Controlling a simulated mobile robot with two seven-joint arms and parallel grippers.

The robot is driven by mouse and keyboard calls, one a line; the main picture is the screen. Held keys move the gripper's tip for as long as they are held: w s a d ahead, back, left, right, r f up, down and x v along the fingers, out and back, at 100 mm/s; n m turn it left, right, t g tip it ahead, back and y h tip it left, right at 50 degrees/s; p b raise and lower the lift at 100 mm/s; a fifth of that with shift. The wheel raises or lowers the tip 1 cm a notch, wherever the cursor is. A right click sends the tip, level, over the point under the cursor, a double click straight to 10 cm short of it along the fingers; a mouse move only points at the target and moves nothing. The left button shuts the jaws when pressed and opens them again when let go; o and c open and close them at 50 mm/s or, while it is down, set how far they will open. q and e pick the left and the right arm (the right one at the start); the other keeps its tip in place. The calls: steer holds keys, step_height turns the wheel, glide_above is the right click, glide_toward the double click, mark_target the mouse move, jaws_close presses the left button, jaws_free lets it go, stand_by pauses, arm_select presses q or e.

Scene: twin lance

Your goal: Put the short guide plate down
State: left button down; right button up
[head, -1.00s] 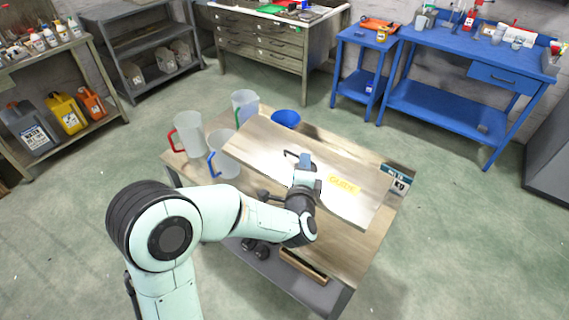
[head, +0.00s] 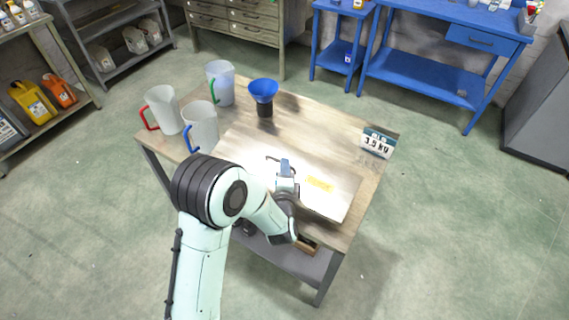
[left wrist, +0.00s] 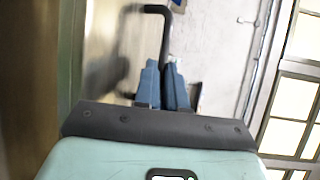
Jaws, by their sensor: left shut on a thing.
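The guide plate (head: 338,201), a pale flat board with a yellow label, lies level over the near part of the wooden table (head: 318,122). My left gripper (head: 286,172) is shut on the plate's dark handle (head: 272,158) above its surface. In the left wrist view, the blue fingers of my left gripper (left wrist: 164,86) are close together at the black handle (left wrist: 146,10). A dark band shows under the plate's near edge; whether it touches the table I cannot tell. My right gripper is not in view.
Three jugs with red (head: 163,108), blue (head: 203,126) and green (head: 221,82) handles stand on the table's left side. A blue funnel (head: 263,90) stands at the back, and a numbered sign (head: 378,142) at the right. The table between funnel and sign is clear.

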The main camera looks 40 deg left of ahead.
arm_select(q)
steer(key=shift+f+b, duration=0.35)
steer(key=shift+f, duration=1.4)
steer(key=shift+f, duration=0.2)
steer(key=c, duration=1.2)
jaws_free()
steer(key=shift+f, duration=0.15)
